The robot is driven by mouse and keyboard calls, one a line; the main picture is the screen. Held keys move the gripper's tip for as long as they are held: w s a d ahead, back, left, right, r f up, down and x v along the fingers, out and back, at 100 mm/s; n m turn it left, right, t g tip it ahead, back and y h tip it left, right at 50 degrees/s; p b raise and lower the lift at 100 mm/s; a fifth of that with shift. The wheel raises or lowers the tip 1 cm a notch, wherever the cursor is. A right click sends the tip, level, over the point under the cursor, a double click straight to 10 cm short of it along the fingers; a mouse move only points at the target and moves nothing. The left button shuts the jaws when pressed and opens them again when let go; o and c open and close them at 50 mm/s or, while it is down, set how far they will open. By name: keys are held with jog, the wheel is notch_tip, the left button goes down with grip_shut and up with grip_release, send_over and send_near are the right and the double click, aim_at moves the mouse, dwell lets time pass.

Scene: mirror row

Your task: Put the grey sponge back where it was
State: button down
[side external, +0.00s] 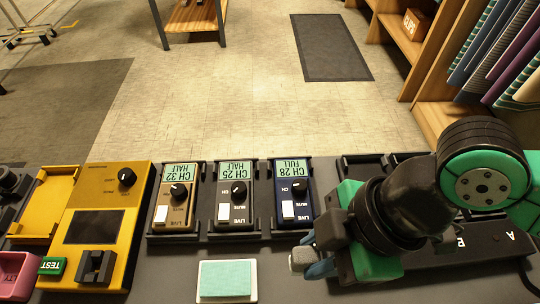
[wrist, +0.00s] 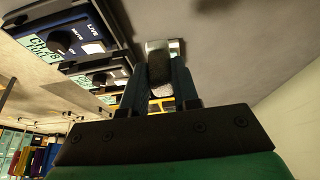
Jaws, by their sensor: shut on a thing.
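My gripper (side external: 308,257) is at the right of the bench, in front of the row of transmitters. Its blue fingers are shut on a small grey block, the grey sponge (side external: 301,258), which juts out to the left. In the wrist view my fingers (wrist: 160,82) hold the sponge (wrist: 159,68) between them; it looks dark on top and paler below. A teal pad (side external: 227,281) lies on a white tray (side external: 203,295) at the front of the bench, left of my gripper. The sponge is apart from this tray.
Three transmitters, tan (side external: 176,196), grey (side external: 231,195) and blue (side external: 291,193), sit in black cradles behind the tray. A yellow tester (side external: 108,190) with a green TEST tag (side external: 52,266) is at left. Bare bench lies between the tray and my gripper.

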jog(key=shift+f, duration=3.55)
jog(key=shift+f, duration=0.1)
jog(key=c, duration=0.7)
grip_release()
jog(key=shift+o, duration=0.2)
jog(key=v, duration=1.2)
jog(key=w+d+m+t+h, duration=0.2)
jog(key=w+d+m, duration=0.3)
jog(key=d+m, duration=0.4)
jog(key=w+d+m+t+h, duration=0.2)
jog(key=w+d+m+t, duration=0.3)
jog(key=d+m, duration=0.4)
jog(key=w+d, duration=0.1)
jog(key=d, duration=0.4)
jog(key=shift+w+d+r+h, duration=0.25)
jog(key=shift+d+r+h, duration=0.05)
jog(key=shift+d+r, duration=0.1)
